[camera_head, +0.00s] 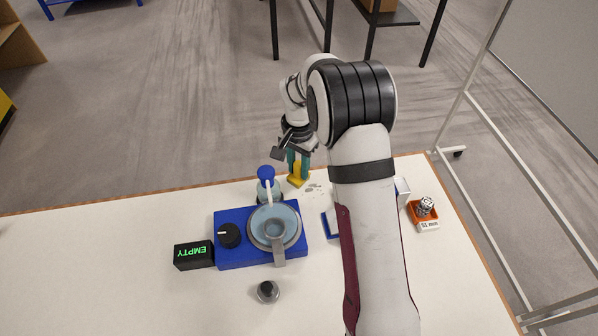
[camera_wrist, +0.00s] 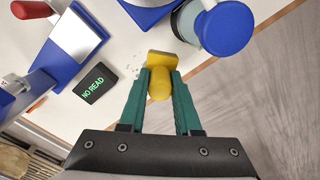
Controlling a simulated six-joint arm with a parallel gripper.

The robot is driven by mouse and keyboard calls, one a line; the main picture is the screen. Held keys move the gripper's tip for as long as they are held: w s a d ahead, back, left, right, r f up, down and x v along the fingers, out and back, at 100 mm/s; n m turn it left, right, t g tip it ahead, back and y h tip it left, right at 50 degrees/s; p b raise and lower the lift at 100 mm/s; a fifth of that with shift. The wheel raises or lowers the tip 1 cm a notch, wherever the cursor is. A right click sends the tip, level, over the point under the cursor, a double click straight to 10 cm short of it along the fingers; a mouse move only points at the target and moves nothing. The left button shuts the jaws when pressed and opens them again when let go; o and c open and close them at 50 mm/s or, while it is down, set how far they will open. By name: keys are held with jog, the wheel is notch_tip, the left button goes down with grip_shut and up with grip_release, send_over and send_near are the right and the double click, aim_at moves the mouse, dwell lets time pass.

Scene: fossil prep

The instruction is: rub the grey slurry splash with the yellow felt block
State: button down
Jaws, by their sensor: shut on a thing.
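The yellow felt block (camera_head: 297,182) is at the far edge of the white table, under my gripper (camera_head: 299,160). In the wrist view the yellow felt block (camera_wrist: 163,58) has a rounded grip part between the teal fingers of my gripper (camera_wrist: 160,84), which are shut on it. The grey slurry splash (camera_head: 315,187) shows as small grey spots just right of the block in the head view. In the wrist view the splash (camera_wrist: 134,68) lies just left of the block, partly hidden. I cannot tell whether the block touches the table.
A blue-capped bottle (camera_head: 266,178) stands close left of the block. A blue machine (camera_head: 229,253) with a round plate and an "EMPTY" display (camera_head: 193,255) is nearer. A "NO READ" display (camera_wrist: 95,83) is near the splash. An orange tray (camera_head: 416,212) sits right of my arm.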

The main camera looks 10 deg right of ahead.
jog(key=shift+r, duration=1.45)
jog(key=shift+f, duration=0.15)
